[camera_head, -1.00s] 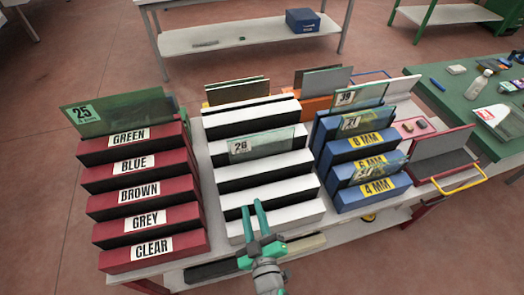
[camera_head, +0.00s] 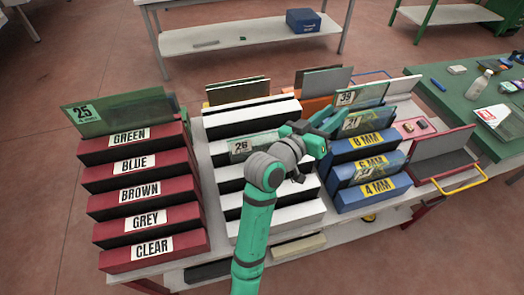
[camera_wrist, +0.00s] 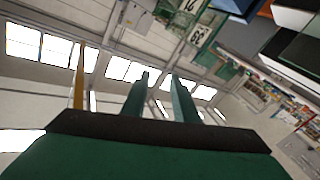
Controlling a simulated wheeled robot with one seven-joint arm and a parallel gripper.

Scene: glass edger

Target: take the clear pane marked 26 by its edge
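The clear pane marked 26 (camera_head: 262,139) stands upright in a slot of the white rack (camera_head: 230,203). Its label shows at its left end, while my arm hides its lower right part in the head view. My gripper (camera_head: 328,119) is above and to the right of the pane, near the gap between the white and blue racks. In the wrist view the two green fingers (camera_wrist: 160,80) are apart with nothing between them.
A red rack (camera_head: 150,248) at left holds green pane 25 (camera_head: 120,110). The blue rack (camera_head: 372,197) at right, close to my gripper, holds panes marked 39 (camera_head: 371,93) and 21 (camera_head: 377,118). More panes (camera_head: 238,91) stand behind the white rack. A green bench (camera_head: 460,110) is far right.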

